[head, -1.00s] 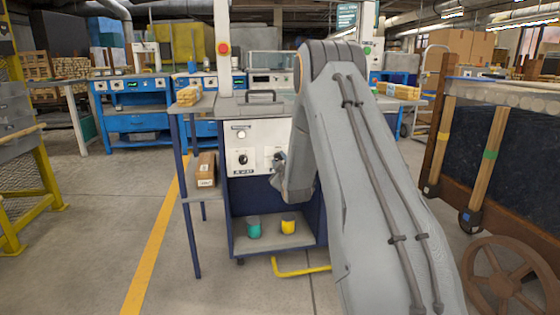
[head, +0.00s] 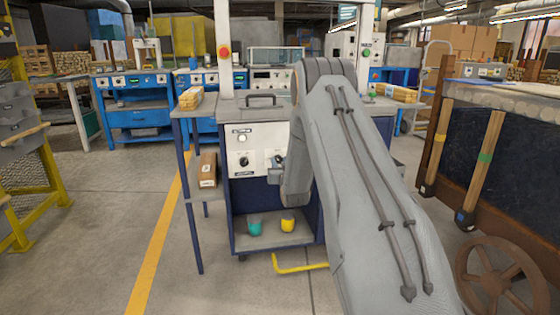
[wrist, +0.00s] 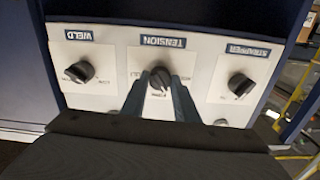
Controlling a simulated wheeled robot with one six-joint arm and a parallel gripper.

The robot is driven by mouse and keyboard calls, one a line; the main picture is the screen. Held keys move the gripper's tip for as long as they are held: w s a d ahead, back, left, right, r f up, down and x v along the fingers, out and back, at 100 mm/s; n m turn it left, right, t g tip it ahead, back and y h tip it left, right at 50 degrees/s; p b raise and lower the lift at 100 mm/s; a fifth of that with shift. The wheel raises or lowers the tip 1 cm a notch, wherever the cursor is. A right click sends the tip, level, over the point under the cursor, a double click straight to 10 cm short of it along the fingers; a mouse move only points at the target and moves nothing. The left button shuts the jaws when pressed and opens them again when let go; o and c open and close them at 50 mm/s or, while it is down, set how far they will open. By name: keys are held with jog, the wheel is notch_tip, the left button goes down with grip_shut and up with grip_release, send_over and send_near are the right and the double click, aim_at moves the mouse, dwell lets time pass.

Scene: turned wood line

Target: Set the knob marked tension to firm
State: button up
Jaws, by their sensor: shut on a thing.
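The black tension knob (wrist: 159,80) sits in the middle of a white panel (wrist: 108,37), beside a blue label reading TENSION that is upside down in the wrist view. My gripper (wrist: 158,92) has one finger on each side of this knob and is shut on it. Small print around the knob is partly hidden or too blurred to read, and I cannot tell which setting it points to. In the head view the panel (head: 262,134) is on the front of a dark blue cabinet, and my arm hides its right part.
The weld knob (wrist: 79,72) and strapper knob (wrist: 240,85) flank the tension knob, each apart from my fingers. A yellow bent pipe (head: 298,269) lies on the floor in front.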

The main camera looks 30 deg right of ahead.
jog(key=m+p, duration=0.2)
jog(key=m, duration=0.4)
jog(key=shift+m, duration=0.3)
jog(key=shift+f, duration=0.1)
dwell(0.4)
jog(key=o, duration=1.1)
jog(key=shift+a, duration=0.1)
jog(key=shift+c, duration=0.2)
jog(key=p+v, duration=0.2)
jog(key=v, duration=0.6)
jog(key=shift+w, duration=0.1)
